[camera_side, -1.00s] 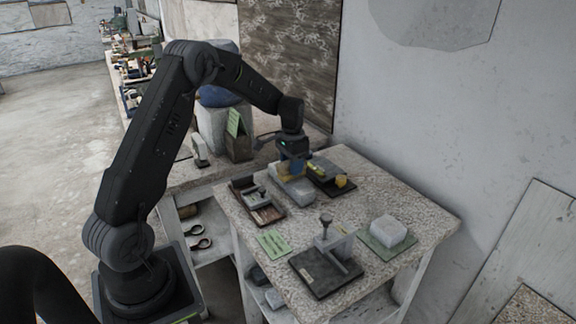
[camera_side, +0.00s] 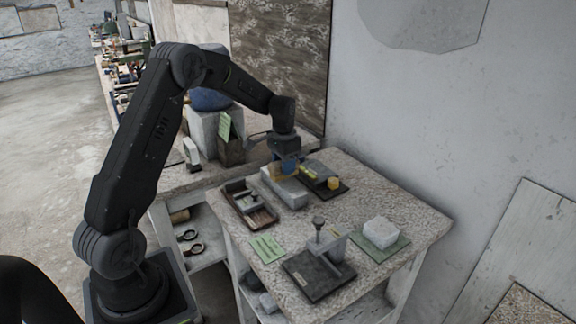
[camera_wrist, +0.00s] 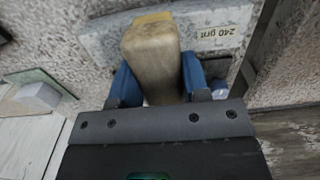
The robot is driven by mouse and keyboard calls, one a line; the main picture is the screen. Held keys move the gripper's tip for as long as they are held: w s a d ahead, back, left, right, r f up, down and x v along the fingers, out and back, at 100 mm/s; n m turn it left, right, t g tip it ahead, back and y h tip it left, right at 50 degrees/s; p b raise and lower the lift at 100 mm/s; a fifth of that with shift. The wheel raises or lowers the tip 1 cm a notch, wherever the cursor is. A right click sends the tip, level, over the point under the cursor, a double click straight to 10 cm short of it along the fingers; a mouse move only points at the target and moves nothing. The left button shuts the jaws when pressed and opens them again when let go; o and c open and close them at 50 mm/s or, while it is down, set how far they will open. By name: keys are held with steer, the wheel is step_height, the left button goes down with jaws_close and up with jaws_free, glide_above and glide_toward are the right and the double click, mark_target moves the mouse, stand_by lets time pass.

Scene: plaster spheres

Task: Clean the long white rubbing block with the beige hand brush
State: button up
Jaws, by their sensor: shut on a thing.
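The long white rubbing block (camera_side: 290,192) lies flat on the speckled table. In the wrist view the block (camera_wrist: 205,42) carries a small label reading something like "240". My gripper (camera_side: 285,160) is above the block with its blue fingers shut on the beige hand brush (camera_side: 276,172). In the wrist view the brush handle (camera_wrist: 152,60) sits between the two fingers of my gripper (camera_wrist: 158,82). The brush is over the block, with its yellowish far end at the block. Its bristles are hidden, so I cannot tell whether they touch.
A dark tray (camera_side: 262,217) holding tools lies left of the block. A dark board (camera_side: 340,187) with yellow pieces lies to its right. In front are a green card (camera_side: 268,249), a dark clamp stand (camera_side: 318,278) and a pale block (camera_side: 380,230) on a green mat.

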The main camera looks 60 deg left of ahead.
steer(key=shift+s+r, duration=0.1)
steer(key=shift+s, duration=0.05)
steer(key=shift+r, duration=1.25)
steer(key=shift+d, duration=0.15)
steer(key=d+r+m, duration=0.1)
steer(key=d+r, duration=0.1)
steer(key=d, duration=0.7)
steer(key=s+d+r+m, duration=0.1)
steer(key=d+r+m, duration=0.1)
steer(key=d, duration=0.7)
steer(key=shift+s+r, duration=0.25)
steer(key=shift+r, duration=0.3)
